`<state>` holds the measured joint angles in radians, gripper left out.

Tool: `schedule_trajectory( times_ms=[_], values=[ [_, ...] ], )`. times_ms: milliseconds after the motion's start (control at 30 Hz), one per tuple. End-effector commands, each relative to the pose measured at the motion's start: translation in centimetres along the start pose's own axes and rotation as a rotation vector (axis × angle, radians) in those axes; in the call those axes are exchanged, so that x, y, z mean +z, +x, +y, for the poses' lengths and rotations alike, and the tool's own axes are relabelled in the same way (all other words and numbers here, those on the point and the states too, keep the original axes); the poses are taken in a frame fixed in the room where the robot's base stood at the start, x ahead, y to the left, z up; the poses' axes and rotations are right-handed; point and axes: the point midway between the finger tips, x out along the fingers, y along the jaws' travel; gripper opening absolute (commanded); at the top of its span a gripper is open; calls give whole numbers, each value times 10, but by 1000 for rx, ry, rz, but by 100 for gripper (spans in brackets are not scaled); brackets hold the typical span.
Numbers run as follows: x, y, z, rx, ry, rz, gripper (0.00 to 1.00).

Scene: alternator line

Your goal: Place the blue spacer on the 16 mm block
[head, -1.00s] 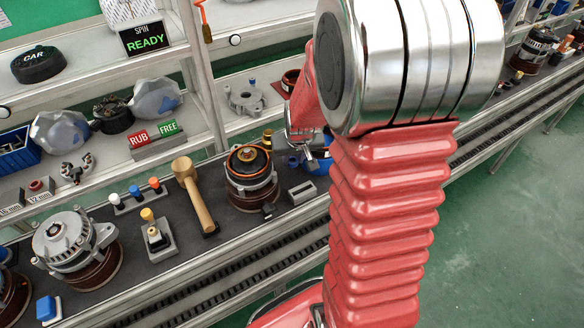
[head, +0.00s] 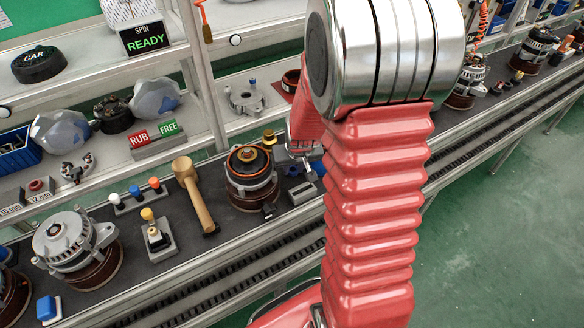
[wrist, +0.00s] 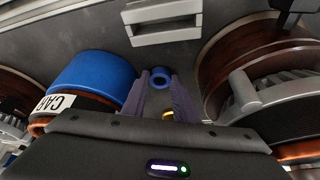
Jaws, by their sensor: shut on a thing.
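The blue spacer (wrist: 160,79) is a small blue ring. In the wrist view it sits between the tips of my gripper (wrist: 161,90), which is shut on it. In the head view my gripper (head: 308,162) is above the bench, right of the copper-wound alternator, partly hidden by my arm. A light grey slotted block (wrist: 165,24) lies just beyond the spacer in the wrist view. It also appears in the head view (head: 302,193), apart from the gripper.
A large blue cylinder (wrist: 92,75) and a brown-based alternator (wrist: 262,70) flank the fingers in the wrist view. In the head view, the alternator (head: 250,175) and mallet (head: 195,193) stand left of my gripper. A conveyor (head: 235,268) runs along the front.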

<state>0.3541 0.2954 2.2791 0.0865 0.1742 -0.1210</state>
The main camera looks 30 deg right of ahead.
Motion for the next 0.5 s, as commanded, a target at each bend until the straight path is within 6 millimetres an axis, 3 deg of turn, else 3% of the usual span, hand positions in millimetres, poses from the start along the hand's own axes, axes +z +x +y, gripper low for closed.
schedule_trajectory(
  times_ms=[133, 167, 200, 500],
  values=[
    [1, 2, 0, 0, 0, -1, 1],
    [1, 2, 0, 0, 0, 0, 27],
    [1, 2, 0, 0, 0, 0, 30],
    [0, 1, 0, 0, 0, 0, 34]
  ],
)
